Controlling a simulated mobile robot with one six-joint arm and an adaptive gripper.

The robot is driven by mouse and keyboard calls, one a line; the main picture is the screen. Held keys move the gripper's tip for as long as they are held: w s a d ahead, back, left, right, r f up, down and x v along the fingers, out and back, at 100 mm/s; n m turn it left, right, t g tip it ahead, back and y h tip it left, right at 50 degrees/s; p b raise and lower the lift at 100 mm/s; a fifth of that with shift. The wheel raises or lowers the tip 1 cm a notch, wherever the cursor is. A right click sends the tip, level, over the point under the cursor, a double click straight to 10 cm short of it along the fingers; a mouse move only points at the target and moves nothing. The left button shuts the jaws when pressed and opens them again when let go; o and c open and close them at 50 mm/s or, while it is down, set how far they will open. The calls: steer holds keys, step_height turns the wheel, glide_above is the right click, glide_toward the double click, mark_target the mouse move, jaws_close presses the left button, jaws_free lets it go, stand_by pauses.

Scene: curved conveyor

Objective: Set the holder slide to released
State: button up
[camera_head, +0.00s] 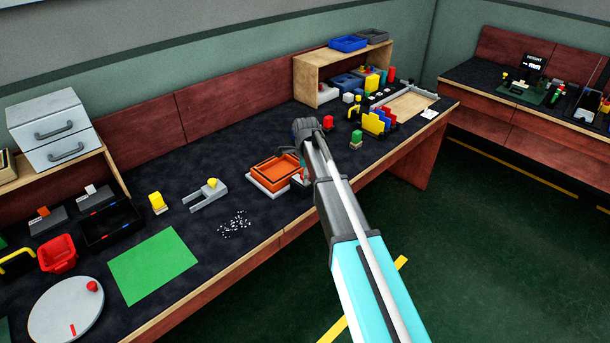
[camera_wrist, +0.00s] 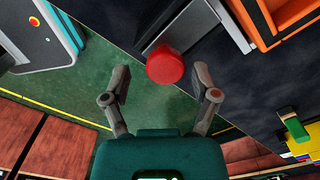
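In the wrist view a round red knob (camera_wrist: 165,66) shows between and beyond my fingertips, apart from both. It is close to a flat grey plate (camera_wrist: 186,24) near the table edge, probably the holder slide; its position marks cannot be read. My gripper (camera_wrist: 161,75) is open and empty, with a wide gap between its fingers. An orange tray (camera_wrist: 288,22) in a white frame (camera_wrist: 226,22) lies right of the plate. In the head view the orange tray (camera_head: 277,168) sits left of my arm; the knob and fingertips are not clearly visible there.
A green block (camera_head: 356,138) and a colourful rack (camera_head: 376,122) stand right of my arm. Small white bits (camera_head: 234,223) and a green mat (camera_head: 152,264) lie to the left. Open floor (camera_head: 480,230) lies in front of the bench.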

mark_target(299, 178)
steer(key=shift+w+a, duration=0.1)
steer(key=shift+w, duration=0.1)
steer(key=shift+w+a, duration=0.45)
steer(key=shift+w, duration=0.15)
steer(key=shift+w+a, duration=0.6)
steer(key=shift+w, duration=0.15)
steer(key=shift+s+r+p, duration=0.1)
steer(key=shift+r+p, duration=0.8)
steer(key=shift+p, duration=0.05)
step_height(299, 178, up, 12)
steer(key=r+p, duration=0.1)
steer(key=p, duration=1.2)
steer(key=s+d+f+n+b, duration=0.2)
steer(key=s+d+n, duration=0.2)
steer(key=s, duration=0.6)
steer(key=s+d+f+n+b, duration=0.2)
steer(key=s+d+n, duration=0.2)
steer(key=s+n, duration=0.4)
steer(key=s+d+f+n+b, duration=0.2)
steer(key=s+d+n, duration=0.2)
steer(key=s, duration=0.9)
steer(key=shift+f+n+b, duration=0.3)
steer(key=shift+n+b, duration=0.05)
steer(key=shift+n, duration=0.85)
steer(key=shift+d, duration=0.1)
